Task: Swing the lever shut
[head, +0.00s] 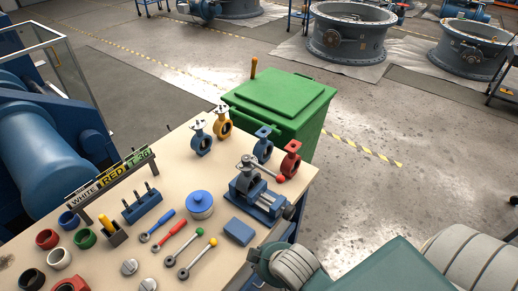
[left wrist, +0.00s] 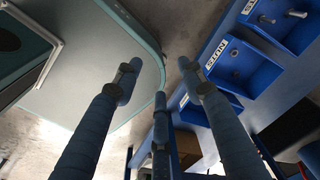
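A blue vise (head: 264,203) on the workbench holds a dark ring-shaped valve (head: 239,186) in the head view. A metal lever (head: 263,170) lies across the top of this valve, and its red grip (head: 280,179) points to the lower right. Nothing touches the lever. My left gripper (left wrist: 158,85) shows only in the left wrist view. Its blue fingers are spread apart with nothing between them, over a floor and bins away from the lever. My right gripper is not in view.
The workbench (head: 180,172) carries several small valves, rings, tools and a blue-lidded pot (head: 200,204). A green bin (head: 279,100) stands behind it. Blue labelled trays (left wrist: 240,65) show in the left wrist view. My own arm parts fill the head view's lower right.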

